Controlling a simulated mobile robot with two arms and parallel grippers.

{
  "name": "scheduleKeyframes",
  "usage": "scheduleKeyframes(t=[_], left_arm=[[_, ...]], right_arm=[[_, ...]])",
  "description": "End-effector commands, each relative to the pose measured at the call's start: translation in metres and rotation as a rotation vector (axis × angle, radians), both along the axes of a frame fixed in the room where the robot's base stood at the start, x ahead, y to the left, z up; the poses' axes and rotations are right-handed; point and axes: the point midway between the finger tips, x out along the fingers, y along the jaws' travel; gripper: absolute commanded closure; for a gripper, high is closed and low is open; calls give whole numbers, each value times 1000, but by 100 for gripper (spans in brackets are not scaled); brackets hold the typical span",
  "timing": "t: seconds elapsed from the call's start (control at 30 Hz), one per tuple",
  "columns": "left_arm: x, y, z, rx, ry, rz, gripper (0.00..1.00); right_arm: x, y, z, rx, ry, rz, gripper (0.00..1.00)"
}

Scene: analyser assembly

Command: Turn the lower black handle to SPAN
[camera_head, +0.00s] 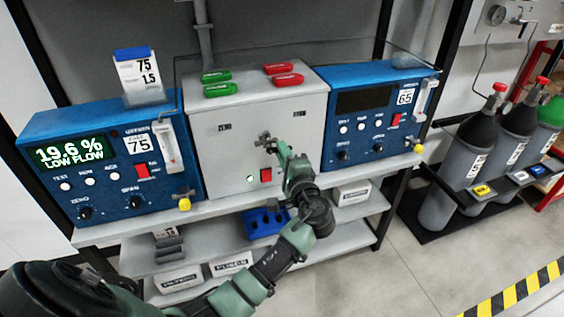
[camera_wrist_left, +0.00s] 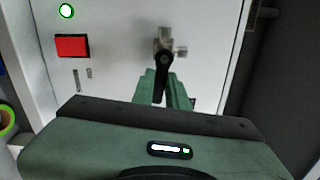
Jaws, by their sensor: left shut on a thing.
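The grey cabinet (camera_head: 230,150) stands in the middle of the bench, with small metal valve fittings (camera_head: 264,138) on its front. In the left wrist view a black handle (camera_wrist_left: 161,80) hangs from a metal valve body (camera_wrist_left: 163,42), its long end towards my fingers. My left gripper (camera_head: 278,149) reaches the cabinet front at the lower fitting; in the wrist view its green fingers (camera_wrist_left: 165,92) are closed around the handle's free end. The arm and fingers hide much of the handle in the head view. The SPAN marking by the handle is not readable. My right gripper is out of view.
A red switch (camera_head: 266,175) and a lit green lamp (camera_head: 250,178) sit just below the fittings. Blue analysers stand left (camera_head: 110,155) and right (camera_head: 370,110) of the cabinet. Green (camera_head: 221,89) and red (camera_head: 289,80) tags lie on top. Gas cylinders (camera_head: 465,150) stand at the right.

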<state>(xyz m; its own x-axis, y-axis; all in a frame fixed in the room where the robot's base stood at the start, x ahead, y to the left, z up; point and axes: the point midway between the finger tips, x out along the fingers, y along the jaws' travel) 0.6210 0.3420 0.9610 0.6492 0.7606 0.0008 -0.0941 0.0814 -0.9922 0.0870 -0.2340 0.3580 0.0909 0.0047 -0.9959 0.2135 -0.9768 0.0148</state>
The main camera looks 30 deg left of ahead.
Motion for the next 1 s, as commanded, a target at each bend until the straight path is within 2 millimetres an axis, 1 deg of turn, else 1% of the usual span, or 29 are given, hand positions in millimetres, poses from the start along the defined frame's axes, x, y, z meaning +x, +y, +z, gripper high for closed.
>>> scheduleKeyframes(t=[0.03,0.3,0.83,0.87,0.9,0.93,1.0], left_arm=[[0,-1,-3,-20,-20,0,100],[0,-1,2,-79,-90,0,100],[0,-1,3,-95,-107,0,100],[0,-1,3,-95,-107,0,83],[0,-1,3,-95,-107,-1,72],[0,-1,3,-95,-106,-1,64],[0,-1,3,-95,-106,-1,64]], right_arm=[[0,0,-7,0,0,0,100],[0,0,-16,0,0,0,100],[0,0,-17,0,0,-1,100],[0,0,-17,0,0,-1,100],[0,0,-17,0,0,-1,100],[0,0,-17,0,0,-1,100],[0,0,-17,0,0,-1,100]])
